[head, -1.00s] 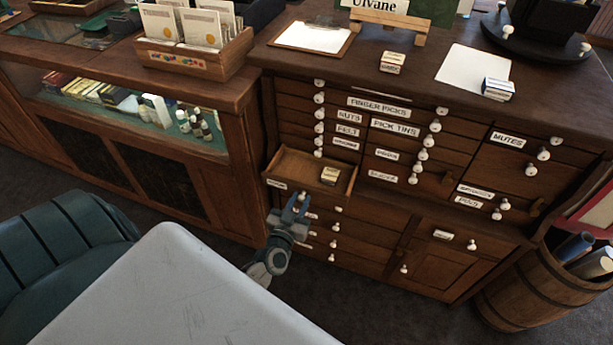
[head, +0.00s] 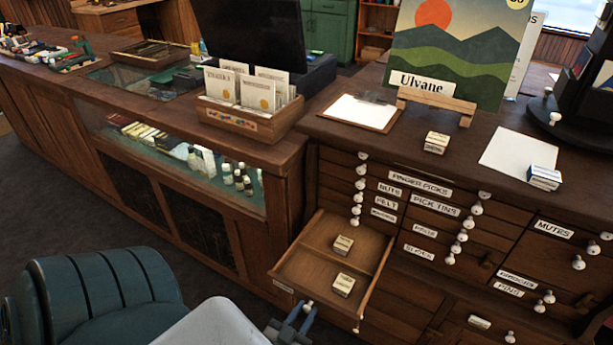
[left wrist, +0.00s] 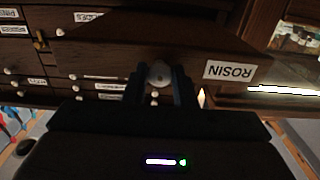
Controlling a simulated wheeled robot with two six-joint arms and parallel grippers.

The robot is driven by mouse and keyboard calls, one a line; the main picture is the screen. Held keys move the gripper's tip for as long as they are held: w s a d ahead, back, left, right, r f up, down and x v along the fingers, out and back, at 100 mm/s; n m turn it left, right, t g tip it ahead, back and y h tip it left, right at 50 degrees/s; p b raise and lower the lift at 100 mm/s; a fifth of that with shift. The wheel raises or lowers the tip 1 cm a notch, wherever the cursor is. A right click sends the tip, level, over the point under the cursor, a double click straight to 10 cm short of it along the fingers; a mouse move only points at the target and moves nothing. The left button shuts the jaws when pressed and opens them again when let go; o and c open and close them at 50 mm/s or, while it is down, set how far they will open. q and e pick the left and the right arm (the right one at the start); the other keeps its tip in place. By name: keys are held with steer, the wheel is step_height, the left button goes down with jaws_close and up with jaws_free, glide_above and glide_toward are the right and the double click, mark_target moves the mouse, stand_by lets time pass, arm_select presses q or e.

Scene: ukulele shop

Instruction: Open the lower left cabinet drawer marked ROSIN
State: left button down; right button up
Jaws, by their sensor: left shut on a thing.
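The ROSIN drawer (head: 290,268) is a wooden drawer at the lower left of the cabinet, and it stands pulled well out. Two small boxes lie inside it, one at the back (head: 343,245) and one nearer the front (head: 343,285). Its ROSIN label (left wrist: 228,71) shows upside down in the left wrist view. My left gripper (head: 302,315) is at the drawer front, shut on the pale round knob (left wrist: 160,74), with one finger on each side. The lower part of my left arm is cut off by the picture edge. My right gripper is not in view.
The dark wood cabinet (head: 400,155) has several other labelled drawers with white knobs, all seemingly shut. A glass-fronted counter (head: 165,165) stands at the left. The cabinet top holds a clipboard (head: 362,111), a paper sheet (head: 517,156) and small boxes.

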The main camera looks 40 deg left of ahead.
arm_select(q)
steer(key=c, duration=1.2)
jaws_free()
steer(key=shift+b+v, duration=1.3)
steer(key=shift+v, duration=4.1)
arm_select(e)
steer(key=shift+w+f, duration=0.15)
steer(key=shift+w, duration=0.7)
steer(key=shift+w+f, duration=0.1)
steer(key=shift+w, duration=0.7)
